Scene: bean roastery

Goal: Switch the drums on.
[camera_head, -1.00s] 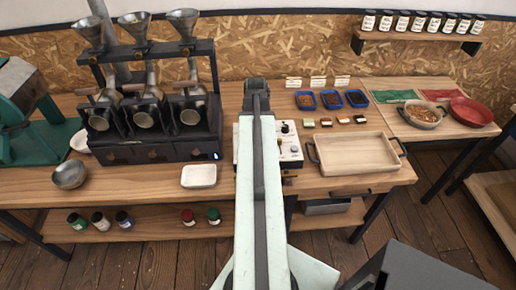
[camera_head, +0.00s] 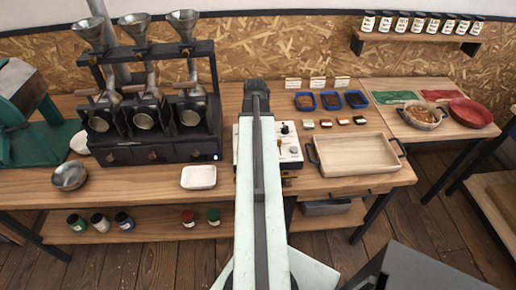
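The roaster (camera_head: 160,145) is a black machine at the left of the bench. It carries several metal drums, such as the middle drum (camera_head: 144,120), with metal funnels (camera_head: 134,27) above them. A small bright light (camera_head: 216,157) shows at the lower right corner of its base. A white box with knobs (camera_head: 288,140) stands right of my arm and is partly hidden by it. My gripper (camera_head: 256,88) is at the far end of my pale arm, over the back of the bench. Its fingers are dark and small, so I cannot tell whether they are open.
A white dish (camera_head: 198,177) and a metal bowl (camera_head: 70,176) stand in front of the roaster. A wooden tray (camera_head: 357,155) and blue trays (camera_head: 331,101) lie to the right. A green machine (camera_head: 30,115) stands at far left.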

